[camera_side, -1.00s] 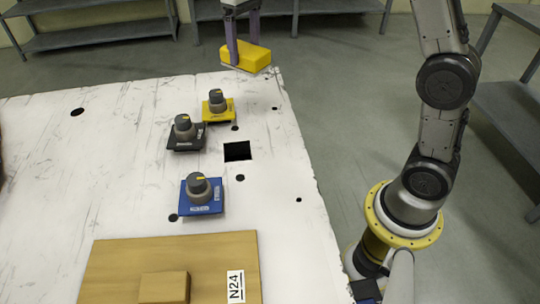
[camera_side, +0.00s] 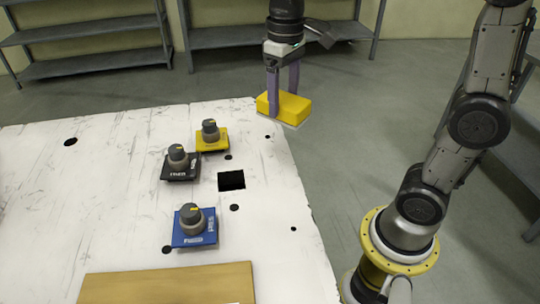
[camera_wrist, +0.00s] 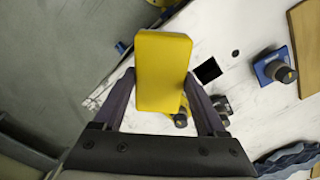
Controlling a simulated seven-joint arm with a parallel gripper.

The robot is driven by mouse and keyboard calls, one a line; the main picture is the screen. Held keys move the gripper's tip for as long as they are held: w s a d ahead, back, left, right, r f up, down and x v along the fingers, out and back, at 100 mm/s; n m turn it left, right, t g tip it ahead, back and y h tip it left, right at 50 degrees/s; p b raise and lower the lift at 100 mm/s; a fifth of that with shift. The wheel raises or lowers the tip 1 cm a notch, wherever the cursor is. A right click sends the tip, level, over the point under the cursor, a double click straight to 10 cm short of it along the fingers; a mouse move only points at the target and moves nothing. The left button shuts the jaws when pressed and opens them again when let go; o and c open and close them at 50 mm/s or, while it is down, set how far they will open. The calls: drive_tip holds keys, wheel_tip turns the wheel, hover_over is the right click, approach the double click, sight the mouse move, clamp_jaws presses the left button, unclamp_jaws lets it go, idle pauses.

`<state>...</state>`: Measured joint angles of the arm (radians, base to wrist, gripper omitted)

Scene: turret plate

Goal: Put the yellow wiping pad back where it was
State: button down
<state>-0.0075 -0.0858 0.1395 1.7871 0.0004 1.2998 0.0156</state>
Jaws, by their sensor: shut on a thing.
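The yellow wiping pad (camera_side: 290,106) is a yellow block with a pale underside. My gripper (camera_side: 283,92) is shut on it and holds it up near the far right corner of the white table. In the wrist view the pad (camera_wrist: 163,72) sits between the two fingers of my gripper (camera_wrist: 165,100). It hides part of the yellow knob plate behind it there. I cannot tell its exact height above the table.
The white table (camera_side: 115,225) carries a yellow knob plate (camera_side: 217,145), a black one (camera_side: 176,178) and a blue one (camera_side: 187,243). A square hole (camera_side: 231,180) lies right of them. A wooden board (camera_side: 165,285) lies at the front. Grey shelves (camera_side: 90,68) stand behind.

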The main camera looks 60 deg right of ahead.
sight(292, 103)
drive_tip(key=s+r, duration=0.1)
drive_tip(key=s, duration=0.9)
drive_tip(key=w+f, duration=0.1)
drive_tip(key=w, duration=0.1)
drive_tip(key=w+f, duration=0.1)
drive_tip(key=w, duration=0.2)
drive_tip(key=w+f, duration=0.1)
drive_tip(key=w, duration=0.1)
drive_tip(key=shift+w+a+f, duration=0.2)
drive_tip(key=shift+w+f, duration=0.05)
drive_tip(key=shift+w, duration=0.15)
drive_tip(key=w+f, duration=0.4)
drive_tip(key=shift+w+f, duration=0.1)
drive_tip(key=shift+f, duration=0.2)
drive_tip(key=shift+w+f, duration=0.35)
drive_tip(key=shift+f, duration=0.1)
drive_tip(key=shift+w+f, duration=0.15)
drive_tip(key=shift+f, duration=0.75)
drive_tip(key=shift+w+f, duration=0.1)
drive_tip(key=shift+f, duration=0.8)
drive_tip(key=shift+f, duration=0.1)
unclamp_jaws()
